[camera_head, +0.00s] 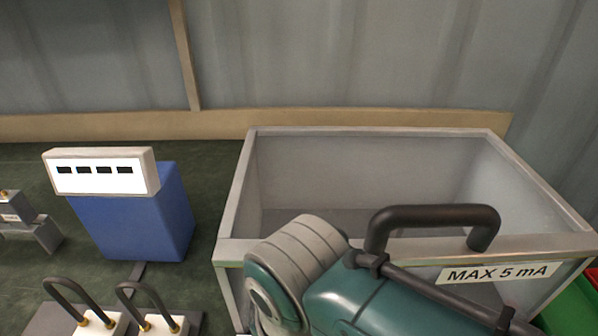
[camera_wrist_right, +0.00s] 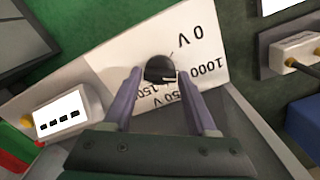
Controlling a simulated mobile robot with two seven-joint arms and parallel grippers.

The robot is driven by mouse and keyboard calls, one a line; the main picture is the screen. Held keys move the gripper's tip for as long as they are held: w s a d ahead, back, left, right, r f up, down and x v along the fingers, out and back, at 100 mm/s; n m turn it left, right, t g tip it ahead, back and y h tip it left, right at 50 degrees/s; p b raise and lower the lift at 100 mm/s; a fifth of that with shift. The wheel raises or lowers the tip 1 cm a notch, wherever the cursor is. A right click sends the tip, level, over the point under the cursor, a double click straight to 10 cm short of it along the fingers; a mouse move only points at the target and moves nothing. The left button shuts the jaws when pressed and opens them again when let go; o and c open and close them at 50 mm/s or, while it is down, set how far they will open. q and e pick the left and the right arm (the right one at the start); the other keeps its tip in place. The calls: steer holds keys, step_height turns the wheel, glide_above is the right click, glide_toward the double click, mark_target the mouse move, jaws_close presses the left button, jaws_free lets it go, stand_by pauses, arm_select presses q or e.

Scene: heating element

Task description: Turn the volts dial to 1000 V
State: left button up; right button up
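The volts dial is a black round knob (camera_wrist_right: 160,68) on a white panel (camera_wrist_right: 110,62) in the right wrist view. Printed marks around it include 0 V, 1000 and, partly hidden by a finger, 50 V and 150. I cannot tell which mark the knob points at. My right gripper (camera_wrist_right: 160,72) has its two purple-grey fingers apart, one on each side of the knob. Small gaps seem to show beside it; contact is unclear. In the head view my teal arm covers the front, and the dial and right gripper are hidden. My left gripper is not in view.
A grey open-topped case (camera_head: 235,225) labelled MAX 5 mA has a black handle (camera_head: 435,215). A blue block (camera_head: 140,225) with a white display (camera_head: 100,172) stands left. Black-cabled terminals (camera_head: 160,325) lie in front. A white meter (camera_wrist_right: 68,112) sits beside the dial panel.

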steer(key=o, duration=0.3)
steer(key=shift+o, duration=0.2)
step_height(320, 180, up, 10)
steer(key=p, duration=0.4)
